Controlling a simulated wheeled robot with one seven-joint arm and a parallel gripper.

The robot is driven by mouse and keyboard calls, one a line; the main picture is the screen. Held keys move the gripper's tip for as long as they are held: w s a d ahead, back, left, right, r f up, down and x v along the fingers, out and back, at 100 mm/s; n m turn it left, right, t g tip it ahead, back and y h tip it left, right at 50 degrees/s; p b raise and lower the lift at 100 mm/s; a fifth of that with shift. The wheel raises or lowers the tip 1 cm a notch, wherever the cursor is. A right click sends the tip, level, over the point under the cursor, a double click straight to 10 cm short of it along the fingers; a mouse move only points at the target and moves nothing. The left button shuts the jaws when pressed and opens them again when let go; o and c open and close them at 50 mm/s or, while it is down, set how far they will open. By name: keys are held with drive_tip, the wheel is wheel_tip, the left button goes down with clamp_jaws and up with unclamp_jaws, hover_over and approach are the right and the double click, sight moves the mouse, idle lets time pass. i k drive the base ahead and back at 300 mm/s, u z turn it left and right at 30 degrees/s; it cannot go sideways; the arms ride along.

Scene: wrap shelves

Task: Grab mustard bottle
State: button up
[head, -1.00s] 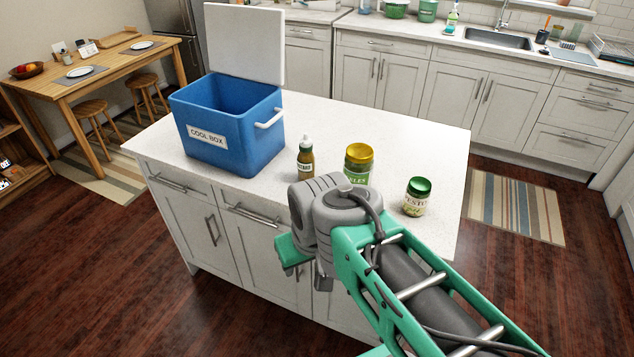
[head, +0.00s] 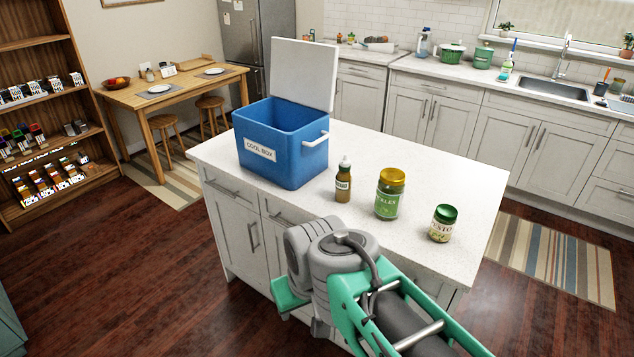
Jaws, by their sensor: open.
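The mustard bottle (head: 343,184) is a small brownish-yellow bottle with a white nozzle cap and a pale label. It stands upright on the white-topped island (head: 420,160), just right of the blue cool box (head: 285,165). My grey and green arm (head: 345,265) crosses the lower middle of the head view, in front of the island's near edge. The arm does not cover the bottle. My gripper itself does not show; only arm links and joints are visible.
A green pickle jar (head: 389,196) with a yellow lid and a green-lidded pesto jar (head: 442,224) stand right of the bottle. The cool box lid (head: 305,72) is up. Shelves (head: 45,130) and a dining table (head: 180,85) are at left. The left floor is clear.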

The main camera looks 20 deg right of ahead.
sight(343, 180)
drive_tip(key=i, duration=0.45)
drive_tip(key=z, duration=0.85)
drive_tip(key=i, duration=0.5)
drive_tip(key=z, duration=0.05)
drive_tip(key=k, duration=0.55)
drive_tip(key=u, duration=2.2)
drive_tip(key=i, duration=1.7)
drive_tip(key=z, duration=2.1)
